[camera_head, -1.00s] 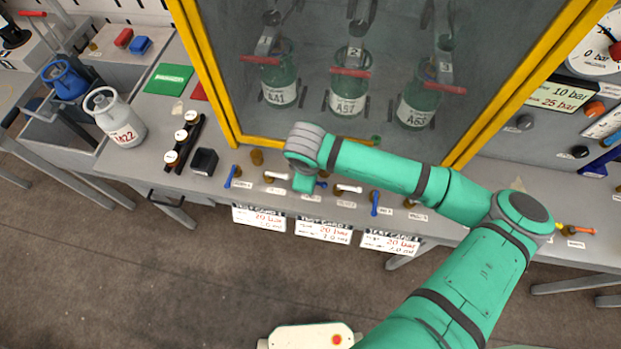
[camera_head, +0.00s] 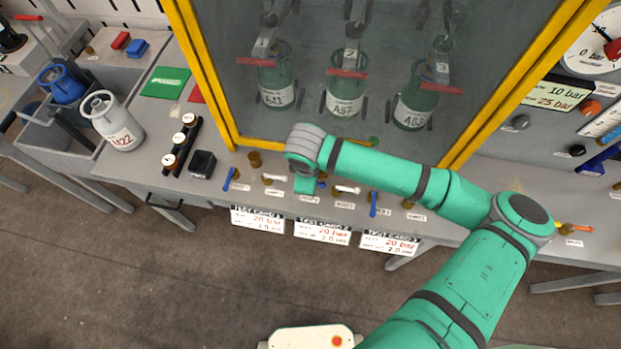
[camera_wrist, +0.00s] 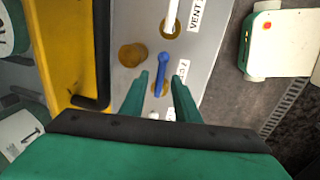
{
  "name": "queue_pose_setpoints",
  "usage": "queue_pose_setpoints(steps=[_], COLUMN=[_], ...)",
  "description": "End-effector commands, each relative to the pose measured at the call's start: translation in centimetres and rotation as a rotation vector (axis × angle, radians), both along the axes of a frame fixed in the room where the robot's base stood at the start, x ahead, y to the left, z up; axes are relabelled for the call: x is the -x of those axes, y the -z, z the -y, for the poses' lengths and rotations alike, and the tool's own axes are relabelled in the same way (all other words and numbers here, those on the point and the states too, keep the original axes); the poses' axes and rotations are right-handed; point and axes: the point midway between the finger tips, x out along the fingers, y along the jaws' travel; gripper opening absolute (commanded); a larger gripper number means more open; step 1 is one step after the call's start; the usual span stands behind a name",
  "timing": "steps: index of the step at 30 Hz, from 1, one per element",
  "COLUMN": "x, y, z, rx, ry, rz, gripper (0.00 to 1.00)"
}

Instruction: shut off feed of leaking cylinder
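Three green cylinders stand behind the glass of a yellow-framed cabinet: A41 (camera_head: 276,92), A57 (camera_head: 346,98) and A63 (camera_head: 414,104). Each has a red bar across its top. I cannot see which one leaks. Below the cabinet, a row of blue and white valve handles lines the bench front. My gripper (camera_head: 304,186) points down over the middle of this row. In the wrist view, my gripper (camera_wrist: 163,85) is open, its two fingers apart on either side of a blue handle (camera_wrist: 162,62). Whether they touch it is unclear.
A blue handle (camera_head: 229,178) is at the left of the row and another (camera_head: 374,204) at the right. White handles (camera_head: 347,189) sit between. A brown knob (camera_wrist: 132,55) is close to my fingers. Grey cylinder M22 (camera_head: 112,122) stands left. Cards (camera_head: 257,219) hang below.

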Motion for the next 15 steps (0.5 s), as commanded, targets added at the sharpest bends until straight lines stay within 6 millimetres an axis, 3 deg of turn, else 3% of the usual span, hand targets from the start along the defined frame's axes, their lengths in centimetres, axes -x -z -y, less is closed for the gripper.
queue_pose_setpoints(steps=[8, 15], x=[0.1, 1.0], y=[-1.2, -5.5], z=[-0.2, -0.3], rx=[-0.002, -0.001], ry=[-0.002, -0.002], rz=[0.004, 0.003], gripper=[0.29, 0.29])
